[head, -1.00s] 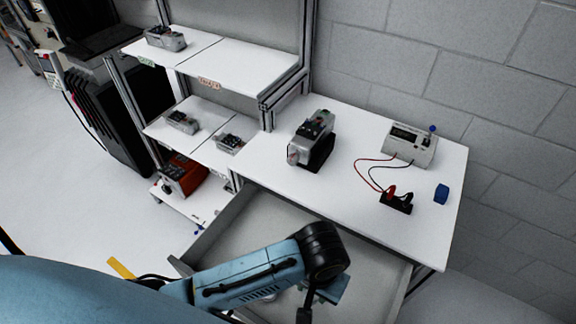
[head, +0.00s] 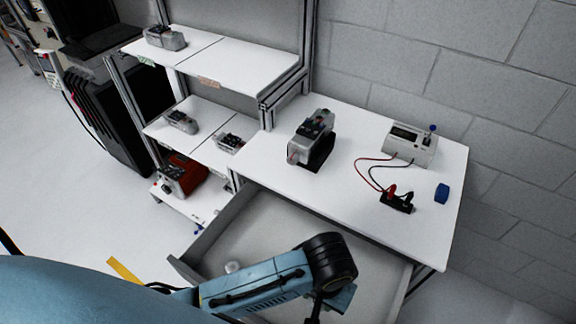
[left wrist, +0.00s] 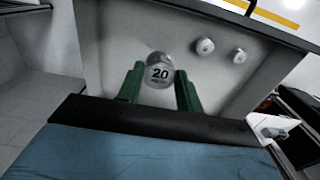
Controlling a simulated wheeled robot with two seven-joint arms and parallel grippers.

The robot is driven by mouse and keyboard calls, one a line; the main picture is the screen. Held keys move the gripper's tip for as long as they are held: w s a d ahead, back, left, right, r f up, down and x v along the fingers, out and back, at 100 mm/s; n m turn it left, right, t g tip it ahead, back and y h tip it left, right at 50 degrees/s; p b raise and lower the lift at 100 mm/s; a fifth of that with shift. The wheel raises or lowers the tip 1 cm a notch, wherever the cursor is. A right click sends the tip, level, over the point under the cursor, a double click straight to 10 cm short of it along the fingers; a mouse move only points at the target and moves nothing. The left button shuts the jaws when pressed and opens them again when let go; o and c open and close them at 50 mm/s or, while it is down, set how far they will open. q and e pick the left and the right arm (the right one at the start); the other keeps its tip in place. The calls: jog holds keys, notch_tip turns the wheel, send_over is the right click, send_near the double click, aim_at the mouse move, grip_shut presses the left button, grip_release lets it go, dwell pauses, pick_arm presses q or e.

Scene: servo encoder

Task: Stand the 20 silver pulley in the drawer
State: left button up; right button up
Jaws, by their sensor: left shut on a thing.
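The silver pulley marked 20 (left wrist: 160,74) sits between the green fingers of my left gripper (left wrist: 160,84) in the left wrist view, with its numbered face toward the camera. The gripper is shut on it. They are over the open drawer (head: 284,226); I cannot tell whether the pulley touches the drawer floor. In the head view my left forearm reaches over the drawer and hides the pulley and the fingertips. My right gripper is in neither view.
Two other silver pieces (left wrist: 205,46) (left wrist: 239,56) stand in the drawer, apart from the held pulley; one shows in the head view (head: 232,267). The worktop (head: 345,195) above holds a grey device (head: 312,139), a meter (head: 409,145) and a blue block (head: 442,193). Shelves (head: 225,65) stand left.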

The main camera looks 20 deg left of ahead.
pick_arm(q)
jog(key=shift+f+b, duration=5.1)
jog(key=shift+f, duration=6.55)
jog(key=shift+f+b, duration=0.6)
jog(key=shift+f, duration=0.7)
jog(key=shift+s+a+f, duration=0.1)
jog(key=shift+f, duration=0.2)
